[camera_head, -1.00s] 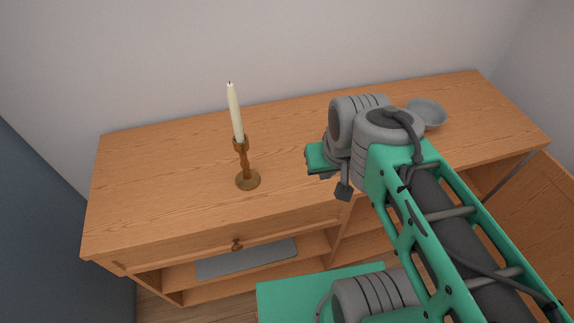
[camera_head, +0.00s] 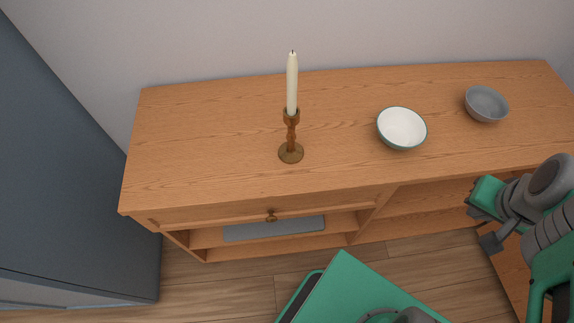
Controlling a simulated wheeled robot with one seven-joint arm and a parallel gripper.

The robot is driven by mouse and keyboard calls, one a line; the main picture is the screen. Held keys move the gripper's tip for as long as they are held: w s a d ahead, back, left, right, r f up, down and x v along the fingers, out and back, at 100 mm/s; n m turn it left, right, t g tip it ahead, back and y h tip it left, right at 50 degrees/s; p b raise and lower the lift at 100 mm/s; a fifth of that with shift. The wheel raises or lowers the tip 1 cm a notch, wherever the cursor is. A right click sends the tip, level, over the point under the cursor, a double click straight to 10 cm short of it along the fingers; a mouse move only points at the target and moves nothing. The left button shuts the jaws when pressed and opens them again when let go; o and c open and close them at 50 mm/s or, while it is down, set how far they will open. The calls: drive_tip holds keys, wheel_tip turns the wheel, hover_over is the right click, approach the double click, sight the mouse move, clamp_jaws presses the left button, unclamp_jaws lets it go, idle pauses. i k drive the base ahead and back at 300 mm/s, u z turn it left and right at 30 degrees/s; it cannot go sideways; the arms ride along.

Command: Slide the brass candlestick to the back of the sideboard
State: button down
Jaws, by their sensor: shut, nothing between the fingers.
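The brass candlestick (camera_head: 291,138) stands upright on the sideboard (camera_head: 205,130), holding a tall cream candle (camera_head: 292,84). Its round base is nearer the front edge than the wall, with bare wood behind it. My gripper (camera_head: 477,222) is at the right of the view, in front of the sideboard and well apart from the candlestick. It is shut and empty; its fingertips show only small and partly hidden.
A white bowl (camera_head: 402,128) with a green outside stands right of the candlestick. A grey bowl (camera_head: 486,104) stands farther right. A drawer with a brass knob (camera_head: 271,215) is below the top. A dark tall cabinet (camera_head: 75,160) is at the left.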

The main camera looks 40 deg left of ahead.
sight(291, 152)
drive_tip(key=k, duration=1.2)
drive_tip(key=u, duration=1.9)
drive_tip(key=i, duration=0.5)
drive_tip(key=u, duration=0.1)
